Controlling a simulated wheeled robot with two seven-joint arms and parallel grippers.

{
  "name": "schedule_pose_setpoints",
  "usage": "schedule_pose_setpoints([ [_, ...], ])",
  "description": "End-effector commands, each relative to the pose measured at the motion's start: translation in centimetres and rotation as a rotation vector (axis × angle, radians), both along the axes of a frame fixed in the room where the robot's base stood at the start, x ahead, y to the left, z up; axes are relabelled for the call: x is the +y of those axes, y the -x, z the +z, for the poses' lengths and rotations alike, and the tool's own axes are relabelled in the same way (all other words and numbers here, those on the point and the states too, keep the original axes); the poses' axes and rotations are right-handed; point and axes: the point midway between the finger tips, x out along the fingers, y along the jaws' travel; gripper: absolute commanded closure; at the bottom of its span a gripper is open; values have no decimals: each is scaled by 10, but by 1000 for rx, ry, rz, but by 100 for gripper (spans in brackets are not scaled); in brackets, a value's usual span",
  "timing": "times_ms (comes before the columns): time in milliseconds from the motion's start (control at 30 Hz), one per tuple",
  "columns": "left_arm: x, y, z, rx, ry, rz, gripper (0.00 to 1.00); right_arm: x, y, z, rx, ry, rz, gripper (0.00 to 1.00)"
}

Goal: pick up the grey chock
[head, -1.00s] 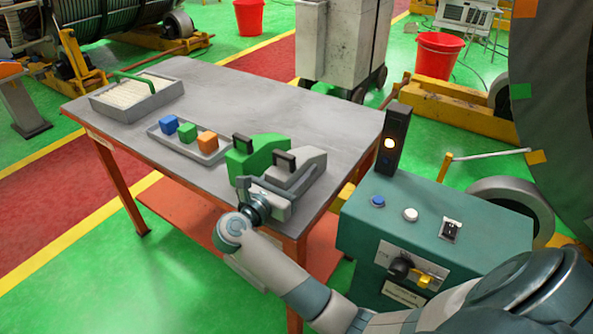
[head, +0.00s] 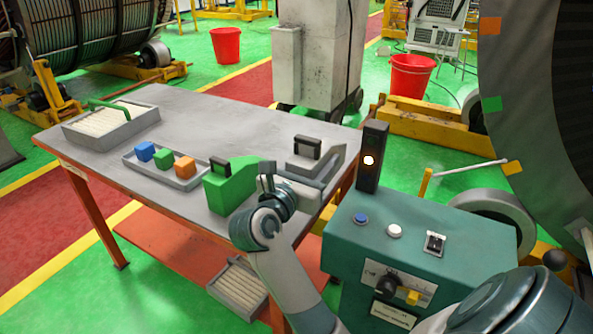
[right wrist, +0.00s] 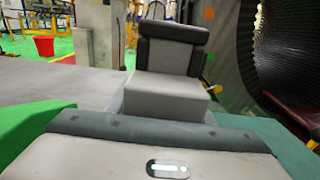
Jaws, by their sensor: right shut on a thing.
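The grey chock (head: 303,162), with a black handle on top, is held at the right edge of the table, apart from the green chock. My right gripper (head: 300,176) is shut on it from the near side and hides its lower part. In the right wrist view the grey chock (right wrist: 170,92) stands upright just beyond the gripper body, its black handle upward. It looks raised off the table, but its underside is hidden. My left gripper is not in view.
The green chock (head: 230,190) stands on the table (head: 210,115) left of my right gripper. A tray (head: 205,182) holds blue, green and orange blocks. A grey box (head: 75,137) sits at far left. A teal control cabinet (head: 440,250) with a lamp post (head: 371,145) stands close on the right.

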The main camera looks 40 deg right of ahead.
Motion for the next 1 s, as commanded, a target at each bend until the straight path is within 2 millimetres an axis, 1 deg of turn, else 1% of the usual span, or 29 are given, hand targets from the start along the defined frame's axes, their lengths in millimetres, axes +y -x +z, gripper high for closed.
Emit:
schedule_pose_setpoints([
  [100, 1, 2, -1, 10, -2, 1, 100, -9, 9, 9, -3, 2, -1, 80],
  [300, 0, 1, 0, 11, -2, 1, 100, -15, 15, 14, -2, 3, 0, 80],
  [600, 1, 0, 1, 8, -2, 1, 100, -15, 15, 14, -1, 3, 0, 80],
  [1000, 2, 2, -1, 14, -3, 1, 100, -15, 15, 14, -2, 2, 1, 80],
])
